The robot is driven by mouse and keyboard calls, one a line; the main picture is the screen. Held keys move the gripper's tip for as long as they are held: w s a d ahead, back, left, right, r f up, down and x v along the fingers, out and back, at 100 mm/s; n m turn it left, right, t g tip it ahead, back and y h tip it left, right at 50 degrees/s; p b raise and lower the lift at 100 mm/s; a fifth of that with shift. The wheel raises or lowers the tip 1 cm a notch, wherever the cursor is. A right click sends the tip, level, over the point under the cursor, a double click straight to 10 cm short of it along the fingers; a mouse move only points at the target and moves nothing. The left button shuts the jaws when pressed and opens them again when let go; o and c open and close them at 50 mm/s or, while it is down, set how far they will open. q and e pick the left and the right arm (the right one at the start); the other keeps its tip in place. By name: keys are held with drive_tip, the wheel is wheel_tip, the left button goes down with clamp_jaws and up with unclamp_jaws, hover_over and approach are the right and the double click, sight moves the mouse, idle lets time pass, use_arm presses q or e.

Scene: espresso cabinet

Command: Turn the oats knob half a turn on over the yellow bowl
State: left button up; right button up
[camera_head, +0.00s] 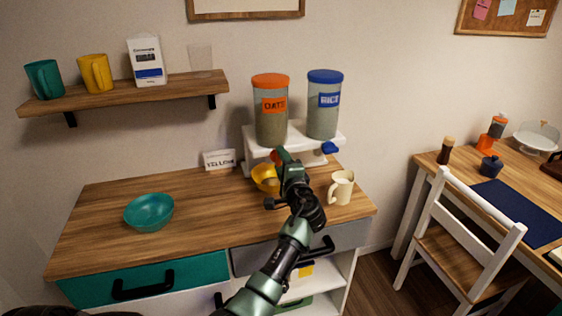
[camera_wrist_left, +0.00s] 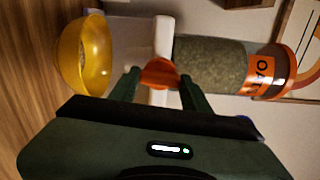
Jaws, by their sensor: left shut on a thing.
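The oats dispenser (camera_head: 271,112) is a clear cylinder with an orange lid and label on a white stand (camera_head: 250,137). In the left wrist view the oats cylinder (camera_wrist_left: 215,65) lies sideways in the picture. The orange oats knob (camera_wrist_left: 160,73) is between the fingers of my left gripper (camera_wrist_left: 160,85), which is shut on it. In the head view my left gripper (camera_head: 281,155) reaches the front of the stand and hides most of the knob. The yellow bowl (camera_head: 265,177) stands below the dispenser; it also shows in the left wrist view (camera_wrist_left: 72,55). My right gripper is not in view.
The rice dispenser (camera_head: 323,105) with its blue knob (camera_head: 330,148) stands right of the oats. A cream mug (camera_head: 341,187) is right of my gripper. A teal bowl (camera_head: 149,212) and a "YELLOW" card (camera_head: 219,160) are on the left. The countertop's left part is mostly clear.

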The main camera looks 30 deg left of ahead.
use_arm(q)
drive_tip(key=shift+a+r, duration=0.1)
drive_tip(key=shift+r, duration=0.15)
drive_tip(key=o, duration=1.1)
drive_tip(key=shift+o, duration=1.3)
drive_tip(key=shift+w+f, duration=0.1)
drive_tip(key=shift+f, duration=0.1)
drive_tip(key=b+v, duration=0.1)
drive_tip(key=v, duration=0.6)
drive_tip(key=shift+s+d, duration=0.25)
drive_tip(key=shift+d, duration=0.05)
